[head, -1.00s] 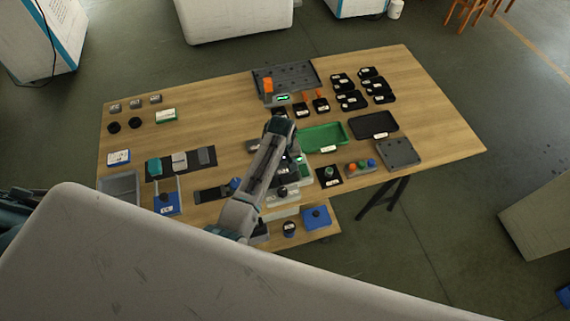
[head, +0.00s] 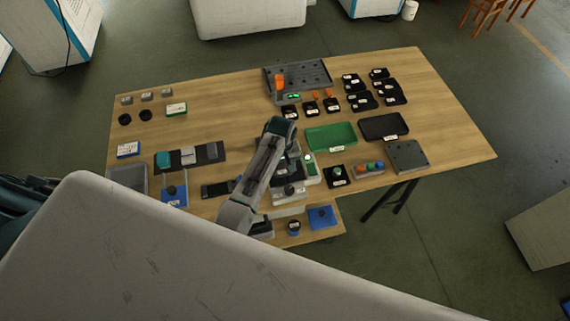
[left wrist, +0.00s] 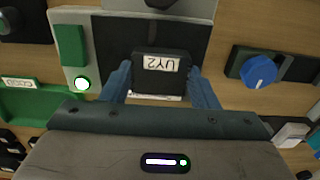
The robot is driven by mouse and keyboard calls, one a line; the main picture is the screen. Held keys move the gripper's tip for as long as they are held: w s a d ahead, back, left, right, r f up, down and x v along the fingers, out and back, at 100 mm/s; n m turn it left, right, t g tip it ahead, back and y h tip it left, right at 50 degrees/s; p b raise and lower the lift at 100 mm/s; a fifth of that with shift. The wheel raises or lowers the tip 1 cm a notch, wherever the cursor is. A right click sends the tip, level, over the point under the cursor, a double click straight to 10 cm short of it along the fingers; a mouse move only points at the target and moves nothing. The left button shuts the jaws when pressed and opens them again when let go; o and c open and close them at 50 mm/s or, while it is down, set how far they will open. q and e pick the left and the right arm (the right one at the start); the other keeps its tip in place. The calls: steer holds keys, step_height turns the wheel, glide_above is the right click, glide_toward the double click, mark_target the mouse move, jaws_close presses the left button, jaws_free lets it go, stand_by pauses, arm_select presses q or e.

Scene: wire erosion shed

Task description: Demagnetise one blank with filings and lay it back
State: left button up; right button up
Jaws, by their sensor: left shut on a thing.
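My left gripper (left wrist: 161,76) is shut on a dark block (left wrist: 160,62) with a white label reading about "UY2", upright between the two blue fingers in the left wrist view. The block is over or on the dark pad of a pale grey device (left wrist: 58,18); contact cannot be told. In the head view the lamp also shows (head: 308,157), while my left arm hides much of the device and the fingers. Filings cannot be made out. My right gripper is not in view.
A green tray (head: 331,136) and a black tray (head: 383,126) lie right of the device. Several labelled black holders (head: 361,101) stand behind. A blue knob (left wrist: 258,71) is close beside the fingers. A grey perforated tray (head: 312,76) is at the back.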

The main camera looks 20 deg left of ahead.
arm_select(q)
steer(key=shift+s+a+r, duration=0.1)
steer(key=shift+s+a, duration=0.2)
steer(key=shift+a, duration=0.2)
steer(key=shift+s+a, duration=0.25)
steer(key=shift+a, duration=0.1)
steer(key=shift+s+a, duration=0.6)
steer(key=shift+a, duration=0.2)
steer(key=shift+r, duration=3.75)
